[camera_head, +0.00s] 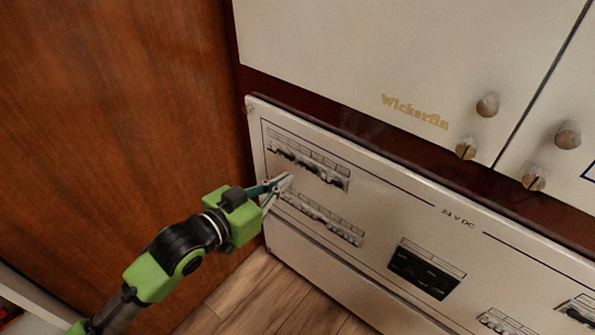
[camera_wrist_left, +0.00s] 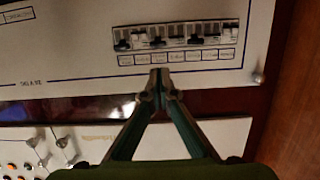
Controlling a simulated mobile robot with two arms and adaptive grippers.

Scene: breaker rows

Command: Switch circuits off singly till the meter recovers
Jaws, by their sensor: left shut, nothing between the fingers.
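The white 24 V DC panel (camera_head: 375,200) carries an upper breaker row (camera_head: 308,163) and a lower breaker row (camera_head: 322,219) near its left end. A breaker row (camera_wrist_left: 178,36) with several dark levers and labels along one edge also shows in the left wrist view. My left gripper (camera_head: 285,184) is shut and empty, its tips in front of the panel between the two rows at their left part. In the left wrist view the closed tips (camera_wrist_left: 160,76) are just below the row; contact cannot be told. No meter reading can be made out. My right gripper is not in view.
A black module (camera_head: 425,270) sits to the right on the panel, with more switches at the lower right edge. The cabinet above has round knobs (camera_head: 487,105). A wooden side wall (camera_head: 120,100) stands close on the left, and wood floor lies below.

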